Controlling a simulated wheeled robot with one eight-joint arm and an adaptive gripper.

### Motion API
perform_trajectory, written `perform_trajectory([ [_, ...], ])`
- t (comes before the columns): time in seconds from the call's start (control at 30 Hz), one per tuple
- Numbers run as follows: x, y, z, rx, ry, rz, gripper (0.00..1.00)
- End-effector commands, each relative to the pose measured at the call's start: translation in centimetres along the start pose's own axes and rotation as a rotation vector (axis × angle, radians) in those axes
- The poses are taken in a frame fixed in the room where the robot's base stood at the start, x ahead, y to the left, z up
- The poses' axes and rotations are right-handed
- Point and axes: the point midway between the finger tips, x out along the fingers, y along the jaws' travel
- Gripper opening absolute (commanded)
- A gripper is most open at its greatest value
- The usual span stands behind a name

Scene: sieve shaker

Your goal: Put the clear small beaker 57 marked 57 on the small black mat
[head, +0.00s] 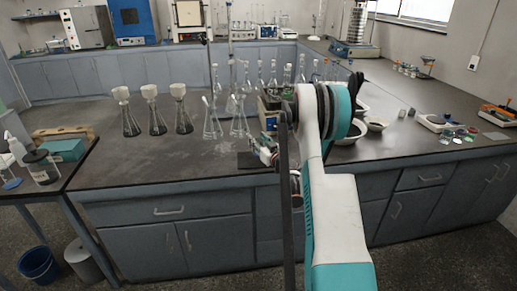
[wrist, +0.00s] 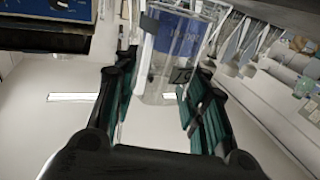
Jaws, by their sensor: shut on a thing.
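The clear small beaker (wrist: 160,84) is between the two fingers of my gripper (wrist: 163,76) in the wrist view. The gripper is shut on it. The small black mat (head: 246,160) lies at the gripper's left on the bench. I cannot tell whether the beaker touches the mat.
Several glass flasks stand behind and left of the gripper, the nearest a conical flask (head: 239,124). Three flasks with funnels (head: 150,112) stand farther left. White bowls (head: 376,126) lie right of my arm. The bench front left of the mat is clear.

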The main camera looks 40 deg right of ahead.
Motion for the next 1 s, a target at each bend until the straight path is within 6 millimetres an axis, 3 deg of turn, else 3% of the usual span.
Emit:
perform_trajectory([
  [0.13, 0.0, 0.0, 2.3, 0.000, 0.000, 0.000, 0.14],
  [0.53, 0.0, 0.0, 2.6, 0.000, 0.000, 0.000, 0.14],
  [0.57, 0.0, 0.0, 2.7, 0.000, 0.000, 0.000, 0.42],
  [0.63, 0.0, 0.0, 2.7, 0.000, 0.000, 0.000, 0.58],
  [1.0, 0.0, 0.0, 2.6, 0.000, 0.000, 0.000, 0.60],
])
